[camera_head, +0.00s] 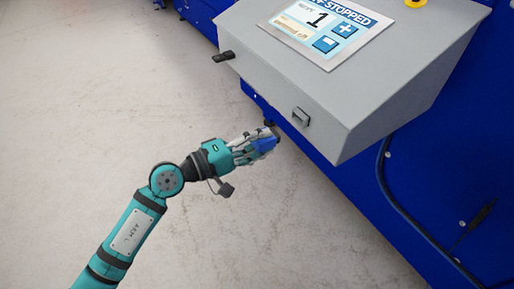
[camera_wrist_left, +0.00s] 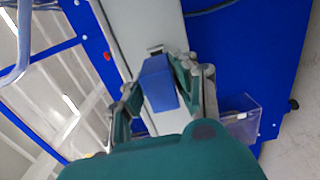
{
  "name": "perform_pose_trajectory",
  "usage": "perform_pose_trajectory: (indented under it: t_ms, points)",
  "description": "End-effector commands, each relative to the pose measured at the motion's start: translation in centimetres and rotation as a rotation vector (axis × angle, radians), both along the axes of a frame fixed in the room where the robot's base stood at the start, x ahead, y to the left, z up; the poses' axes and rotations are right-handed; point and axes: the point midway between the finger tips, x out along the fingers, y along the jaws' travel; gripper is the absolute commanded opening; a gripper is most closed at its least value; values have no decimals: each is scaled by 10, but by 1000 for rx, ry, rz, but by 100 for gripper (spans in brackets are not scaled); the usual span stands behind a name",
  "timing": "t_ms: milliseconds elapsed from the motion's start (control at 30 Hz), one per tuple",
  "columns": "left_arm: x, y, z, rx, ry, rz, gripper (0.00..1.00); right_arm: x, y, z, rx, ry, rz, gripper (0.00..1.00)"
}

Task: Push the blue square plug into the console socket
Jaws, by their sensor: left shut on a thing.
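The blue square plug (camera_head: 264,145) is held between the fingers of my left gripper (camera_head: 258,141), which is shut on it. In the left wrist view the plug (camera_wrist_left: 159,83) sits between the two fingers (camera_wrist_left: 160,88), and the grey console face lies behind it. The console (camera_head: 345,115) is a grey sloped box. Its socket (camera_head: 300,116) is a small square frame on the front face, up and to the right of the plug in the head view. The socket (camera_wrist_left: 155,48) shows just beyond the plug in the wrist view. The plug appears apart from the socket. My right gripper is not in view.
A screen (camera_head: 325,30) reading "STOPPED" sits on the console top. A black piece (camera_head: 223,56) sticks out at the console's left edge. A blue machine body (camera_head: 440,160) with a dark cable stands to the right. The floor at left is clear.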

Motion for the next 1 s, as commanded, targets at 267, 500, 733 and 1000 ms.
perform_pose_trajectory:
  t_ms: [267,500,733,1000]
  points:
    - [15,1,5,-34,-26,50,0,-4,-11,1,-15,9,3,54]
    - [28,-18,6,-33,-26,49,0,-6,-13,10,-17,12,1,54]
    - [40,-34,3,-30,-27,47,0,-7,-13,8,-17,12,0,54]
    - [45,-41,3,-30,-25,47,0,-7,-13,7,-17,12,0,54]
